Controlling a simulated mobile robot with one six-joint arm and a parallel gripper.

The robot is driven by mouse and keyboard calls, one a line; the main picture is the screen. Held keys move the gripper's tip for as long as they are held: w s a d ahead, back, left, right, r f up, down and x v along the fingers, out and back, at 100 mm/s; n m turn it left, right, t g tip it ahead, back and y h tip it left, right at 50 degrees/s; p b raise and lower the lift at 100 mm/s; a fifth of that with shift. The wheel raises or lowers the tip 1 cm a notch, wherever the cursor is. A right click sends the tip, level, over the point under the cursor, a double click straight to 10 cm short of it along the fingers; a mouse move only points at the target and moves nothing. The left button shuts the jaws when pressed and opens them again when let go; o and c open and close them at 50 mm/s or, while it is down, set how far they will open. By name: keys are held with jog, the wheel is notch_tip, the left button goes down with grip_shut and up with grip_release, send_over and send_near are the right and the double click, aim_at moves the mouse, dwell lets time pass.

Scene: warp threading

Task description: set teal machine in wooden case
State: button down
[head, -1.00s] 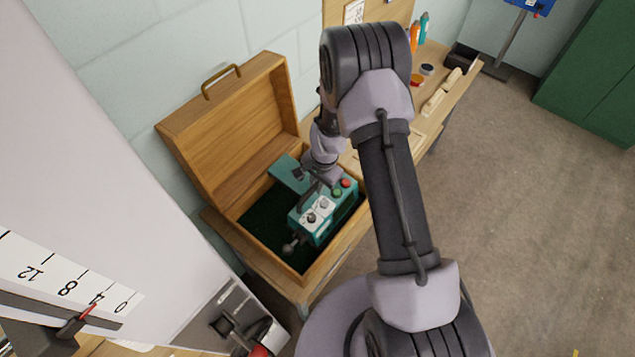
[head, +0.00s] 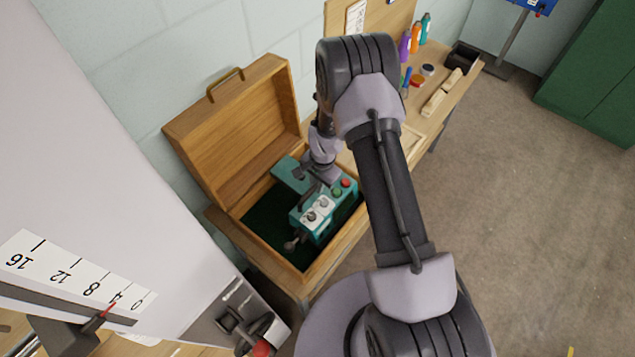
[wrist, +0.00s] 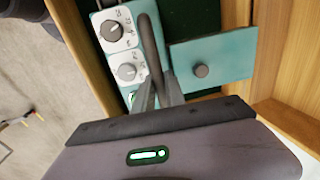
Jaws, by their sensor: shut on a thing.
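The teal machine (head: 322,214) is inside the open wooden case (head: 277,264) in the head view, over its dark green lining. It has white dial plates and red and green buttons, and its teal plate (head: 291,171) reaches toward the case's back. My gripper (head: 316,186) is above the machine. In the wrist view my gripper (wrist: 157,90) is shut on the dark handle (wrist: 151,45) of the machine (wrist: 120,92). The case wall (wrist: 80,50) runs close beside the machine. I cannot tell whether the machine's underside touches the lining.
The case lid (head: 235,130) stands open against the block wall. The workbench (head: 445,75) continues to the back right with bottles (head: 415,37), pale wooden blocks (head: 441,92) and a dark bin (head: 463,56). A white panel with a scale (head: 70,262) stands at the left front.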

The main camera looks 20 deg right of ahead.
jog(key=shift+w+a+f+p, duration=0.1)
jog(key=shift+w+a+p, duration=0.05)
jog(key=shift+p, duration=0.85)
jog(key=shift+f, duration=0.2)
dwell(0.5)
jog(key=c, duration=1.3)
grip_release()
notch_tip(320, 180, up, 18)
jog(key=s, duration=0.1)
jog(key=shift+s+d+f, duration=0.15)
jog(key=shift+d+f, duration=0.05)
jog(key=shift+d, duration=0.25)
